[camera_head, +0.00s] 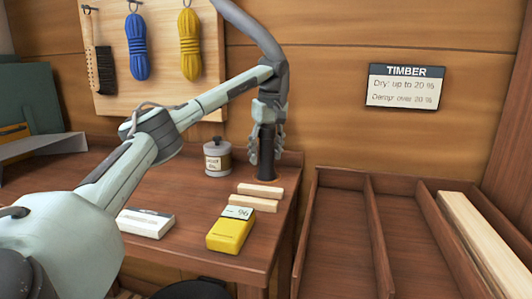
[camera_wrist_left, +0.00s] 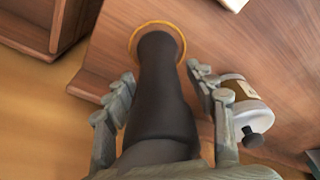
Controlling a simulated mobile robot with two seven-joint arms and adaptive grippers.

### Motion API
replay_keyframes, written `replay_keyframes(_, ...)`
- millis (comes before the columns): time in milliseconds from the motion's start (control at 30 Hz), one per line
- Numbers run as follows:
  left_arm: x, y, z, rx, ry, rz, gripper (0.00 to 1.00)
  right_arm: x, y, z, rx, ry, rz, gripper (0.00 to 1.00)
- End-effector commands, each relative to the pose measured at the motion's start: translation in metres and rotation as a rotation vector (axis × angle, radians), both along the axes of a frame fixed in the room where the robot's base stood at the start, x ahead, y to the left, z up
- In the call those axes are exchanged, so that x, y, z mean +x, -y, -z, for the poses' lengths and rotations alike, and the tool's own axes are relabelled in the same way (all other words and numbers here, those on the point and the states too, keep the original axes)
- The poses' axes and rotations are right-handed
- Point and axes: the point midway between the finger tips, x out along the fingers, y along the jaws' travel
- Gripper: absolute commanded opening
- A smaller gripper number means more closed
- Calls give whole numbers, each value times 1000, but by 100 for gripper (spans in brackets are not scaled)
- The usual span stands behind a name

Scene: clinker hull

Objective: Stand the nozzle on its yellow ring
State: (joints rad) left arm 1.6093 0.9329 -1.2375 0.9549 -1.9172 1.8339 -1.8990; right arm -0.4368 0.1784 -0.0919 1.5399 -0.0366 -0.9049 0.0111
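The dark nozzle (camera_head: 266,155) stands upright near the back right of the bench, its lower end down on the bench top. In the left wrist view the nozzle (camera_wrist_left: 160,90) runs away from the camera to a yellow ring (camera_wrist_left: 133,42) at its far end, which appears flat against the wood. My left gripper (camera_head: 267,130) is above and around the nozzle's upper part. In the wrist view the fingers of my left gripper (camera_wrist_left: 157,82) are spread on either side, with a gap visible on the right. My right gripper is not in view.
A lidded tin (camera_head: 218,158) stands left of the nozzle. Two wood blocks (camera_head: 256,197), a yellow meter (camera_head: 231,230) and a white box (camera_head: 146,222) lie in front. A divided wooden tray (camera_head: 345,240) is at the right, with a pale plank (camera_head: 485,240).

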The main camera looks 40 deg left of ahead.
Motion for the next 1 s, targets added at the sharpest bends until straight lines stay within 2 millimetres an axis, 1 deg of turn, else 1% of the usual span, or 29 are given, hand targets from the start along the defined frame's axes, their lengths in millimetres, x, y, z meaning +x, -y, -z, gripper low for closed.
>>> replay_keyframes(200,0,0,-1,0,1,0,56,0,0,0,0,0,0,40)
replay_keyframes(333,1,2,-12,-1,3,0,56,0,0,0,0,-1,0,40)
replay_keyframes(467,0,5,-36,-1,6,1,56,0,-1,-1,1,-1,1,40)
replay_keyframes(700,-3,13,-88,0,3,-1,56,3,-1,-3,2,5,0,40)
replay_keyframes(833,-4,16,-108,0,2,0,56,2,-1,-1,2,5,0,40)
replay_keyframes(1000,-4,17,-121,0,1,0,56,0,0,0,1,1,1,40)
